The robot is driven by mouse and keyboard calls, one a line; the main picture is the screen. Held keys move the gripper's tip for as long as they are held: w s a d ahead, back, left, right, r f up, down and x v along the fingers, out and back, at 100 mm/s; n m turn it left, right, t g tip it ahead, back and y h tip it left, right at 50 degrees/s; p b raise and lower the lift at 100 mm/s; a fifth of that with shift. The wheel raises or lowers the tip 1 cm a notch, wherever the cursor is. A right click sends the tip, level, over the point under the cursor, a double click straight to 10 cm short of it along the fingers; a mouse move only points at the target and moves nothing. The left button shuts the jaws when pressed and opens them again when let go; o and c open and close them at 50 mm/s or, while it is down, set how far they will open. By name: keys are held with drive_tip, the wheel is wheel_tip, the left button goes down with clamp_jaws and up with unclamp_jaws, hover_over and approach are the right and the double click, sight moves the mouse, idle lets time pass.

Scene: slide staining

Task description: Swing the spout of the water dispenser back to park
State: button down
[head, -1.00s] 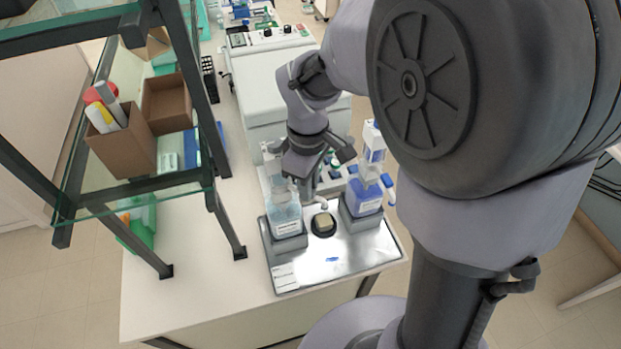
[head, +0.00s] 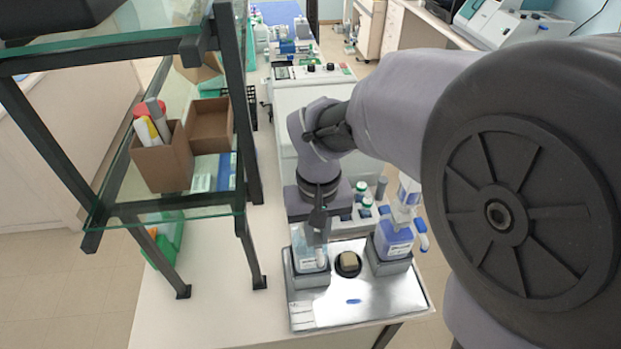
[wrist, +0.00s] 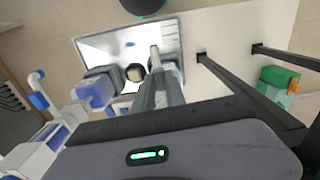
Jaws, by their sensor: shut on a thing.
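The water dispenser (head: 309,262) is a clear, pale bottle in a grey holder at the left of the metal tray. My gripper (head: 318,232) is directly above it and hides its top. In the wrist view my gripper (wrist: 158,78) is shut, its fingers close together over the dispenser. A short white spout end (wrist: 154,52) sticks out beyond the fingertips, toward the tray's front; the grip itself is mostly hidden. A second dispenser (head: 394,240) with blue-violet liquid stands at the right, its white pump head tall.
A round black stand with a beige block (head: 348,262) sits between the dispensers on the metal tray (head: 330,308). A dark-framed glass shelf (head: 243,215) stands left. Capped bottles (head: 366,207) stand behind. The front bench is clear.

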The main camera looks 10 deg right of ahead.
sight(315, 239)
drive_tip(key=shift+a+m, duration=0.2)
drive_tip(key=shift+m, duration=0.1)
drive_tip(key=c, duration=1.4)
unclamp_jaws()
drive_tip(key=shift+o, duration=0.2)
drive_tip(key=shift+r, duration=0.1)
wheel_tip(315, 239, up, 17)
drive_tip(key=p, duration=0.5)
drive_tip(key=shift+r, duration=0.15)
